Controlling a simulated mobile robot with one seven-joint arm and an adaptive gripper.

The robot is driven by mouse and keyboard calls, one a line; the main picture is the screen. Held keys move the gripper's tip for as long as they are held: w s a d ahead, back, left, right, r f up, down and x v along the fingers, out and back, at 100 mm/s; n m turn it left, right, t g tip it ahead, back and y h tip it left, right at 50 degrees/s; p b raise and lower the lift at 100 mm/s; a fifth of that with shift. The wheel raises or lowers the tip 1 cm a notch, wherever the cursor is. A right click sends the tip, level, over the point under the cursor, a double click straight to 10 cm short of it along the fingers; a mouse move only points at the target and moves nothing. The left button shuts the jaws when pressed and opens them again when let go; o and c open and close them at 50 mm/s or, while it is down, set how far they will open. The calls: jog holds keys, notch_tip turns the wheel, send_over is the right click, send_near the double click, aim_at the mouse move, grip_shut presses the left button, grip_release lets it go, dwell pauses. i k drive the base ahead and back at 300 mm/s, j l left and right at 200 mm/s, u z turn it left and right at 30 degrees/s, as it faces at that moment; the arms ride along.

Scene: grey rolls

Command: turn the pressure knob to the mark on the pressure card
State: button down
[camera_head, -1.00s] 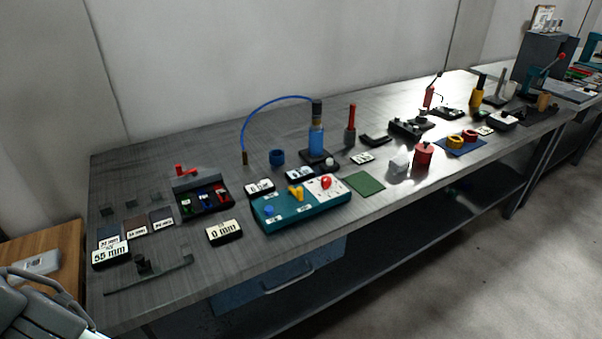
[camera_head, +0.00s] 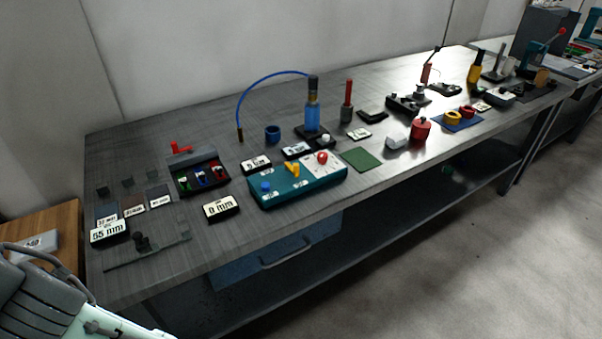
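A teal control panel (camera_head: 297,196) lies on the workbench left of centre. It carries a blue knob (camera_head: 265,187), a yellow lever-shaped handle (camera_head: 292,169) and a red knob (camera_head: 321,157) on a white plate. I cannot tell which of these is the pressure knob. Small cards stand behind the panel, one at its left (camera_head: 255,164) and one nearer its middle (camera_head: 297,150); their print is too small to read, so I cannot tell which is the pressure card. My gripper is not in view; only parts of my own arm and body show at the lower left.
The grey workbench (camera_head: 225,265) holds a "0 mm" block (camera_head: 221,208), a "55 mm" block (camera_head: 108,232), a tray of coloured pieces (camera_head: 199,177), a blue bottle (camera_head: 312,116) with a hose, and a green mat (camera_head: 361,160). Bench surface in front of the panel is clear.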

aim_at(322, 157)
jog(key=i+j+z, duration=0.1)
jog(key=z, duration=0.15)
jog(key=i+j+z, duration=0.25)
jog(key=i+l+u, duration=0.3)
jog(key=i, duration=0.2)
jog(key=j, duration=0.1)
